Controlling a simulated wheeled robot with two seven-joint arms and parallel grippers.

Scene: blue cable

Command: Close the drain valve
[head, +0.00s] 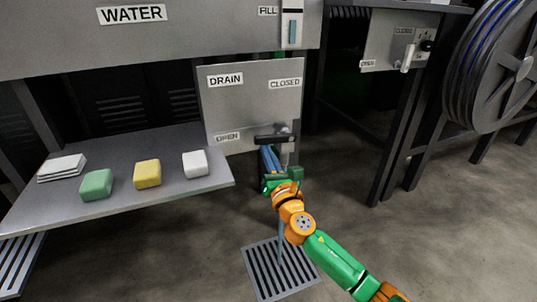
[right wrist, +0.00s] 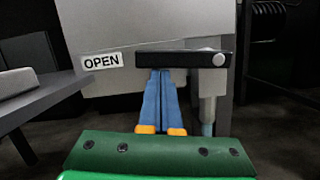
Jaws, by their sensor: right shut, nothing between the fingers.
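The drain valve's black lever (head: 276,139) lies horizontal on the grey DRAIN panel (head: 240,108), its free end pointing left toward the OPEN label (head: 228,137). The CLOSED label (head: 285,83) is above it. In the right wrist view the lever (right wrist: 183,60) runs left from its round pivot, above a grey spout (right wrist: 209,106). My right gripper (head: 266,149) is shut and empty, its blue fingers just below the lever. In the right wrist view its fingertips (right wrist: 160,72) meet the lever's lower edge; whether they touch cannot be told. My left gripper is out of view.
A shelf (head: 120,200) at left holds a green block (head: 97,185), a yellow block (head: 147,174), a white block (head: 195,164) and folded white cloths (head: 62,168). A floor grate (head: 262,272) lies below the spout, where a thin bluish stream shows. A hose reel (head: 500,65) stands right.

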